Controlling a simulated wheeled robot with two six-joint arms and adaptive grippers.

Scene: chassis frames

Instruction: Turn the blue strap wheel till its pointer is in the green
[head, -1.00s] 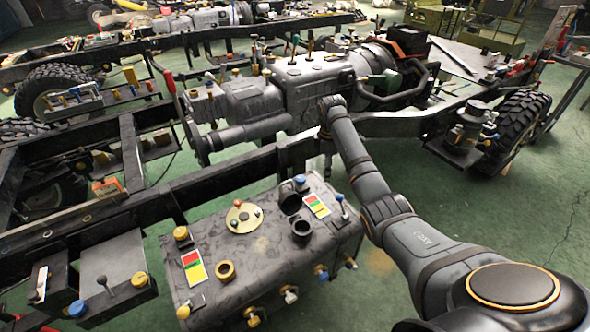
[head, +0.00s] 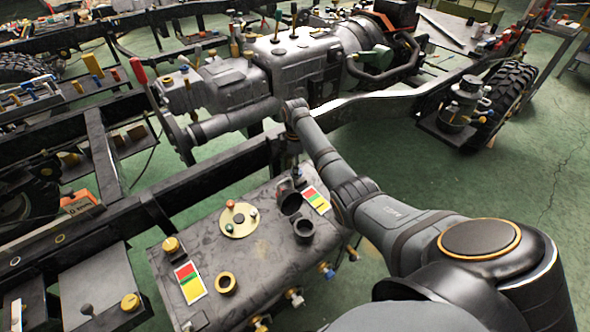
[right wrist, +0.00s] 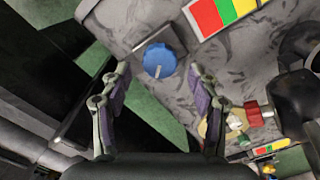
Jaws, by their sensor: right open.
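The blue strap wheel (right wrist: 159,60) sits near the edge of the grey tank top (right wrist: 178,95) in the right wrist view. A small pale mark shows on its lower part; whether this is the pointer I cannot tell. A red, green and yellow scale card (right wrist: 228,12) lies beside it, up and to the right. My right gripper (right wrist: 159,72) is open, its two fingers apart on either side of the wheel in the picture, with nothing held. In the head view, the tank (head: 255,262) shows, and my right arm's end hides most of the wheel. My left gripper is not in view.
A second scale card (head: 190,283), a round cream plate with small knobs (head: 239,219), a yellow-capped knob (head: 171,245) and a dark open neck (head: 304,230) stand on the tank. The black chassis rail (head: 180,193) runs close behind it.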

